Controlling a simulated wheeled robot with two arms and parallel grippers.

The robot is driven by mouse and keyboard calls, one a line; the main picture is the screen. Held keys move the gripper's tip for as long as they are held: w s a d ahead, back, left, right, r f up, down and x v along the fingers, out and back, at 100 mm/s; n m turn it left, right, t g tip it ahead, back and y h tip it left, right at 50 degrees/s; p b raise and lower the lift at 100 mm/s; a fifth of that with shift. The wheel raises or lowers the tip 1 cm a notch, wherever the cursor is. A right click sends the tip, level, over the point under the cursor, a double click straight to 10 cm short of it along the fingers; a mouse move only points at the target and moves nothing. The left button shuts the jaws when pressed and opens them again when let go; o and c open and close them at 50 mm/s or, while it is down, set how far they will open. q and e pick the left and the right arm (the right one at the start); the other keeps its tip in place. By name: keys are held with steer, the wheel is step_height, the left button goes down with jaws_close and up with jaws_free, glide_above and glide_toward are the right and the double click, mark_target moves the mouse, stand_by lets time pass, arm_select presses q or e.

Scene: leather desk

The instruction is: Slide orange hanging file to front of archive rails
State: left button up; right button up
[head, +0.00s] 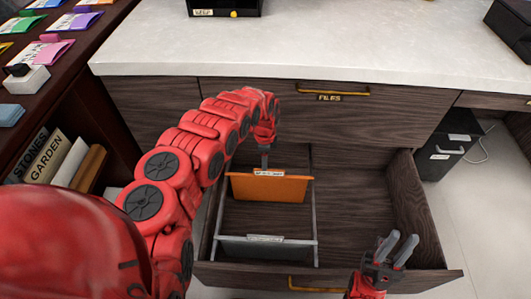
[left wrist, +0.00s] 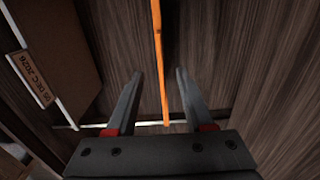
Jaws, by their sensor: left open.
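The orange hanging file (head: 268,188) hangs across the two archive rails (head: 314,215) in the open drawer, with a white label on its top edge. A grey hanging file (head: 265,250) hangs nearer the drawer front. My left gripper (head: 265,158) is at the orange file's far side, partly hidden by its own wrist. In the left wrist view, my open left gripper (left wrist: 159,74) has one finger on each side of the thin orange file (left wrist: 158,40), with gaps showing. My right gripper (head: 402,240) is over the drawer's front right, fingers apart and empty.
The open drawer (head: 437,255) has bare floor right of the rails. Between the orange and grey files the rails are clear. The pale desktop (head: 330,50) overhangs behind. A dark bookcase (head: 100,110) stands at the left, a black box (head: 447,150) at the right.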

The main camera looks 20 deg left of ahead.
mark_target(265, 175)
arm_select(q)
step_height(265, 175, down, 10)
steer(key=b, duration=0.4)
steer(key=shift+b, duration=0.3)
steer(key=shift+f+b, duration=0.3)
steer(key=shift+f, duration=0.1)
jaws_close()
stand_by(0.7)
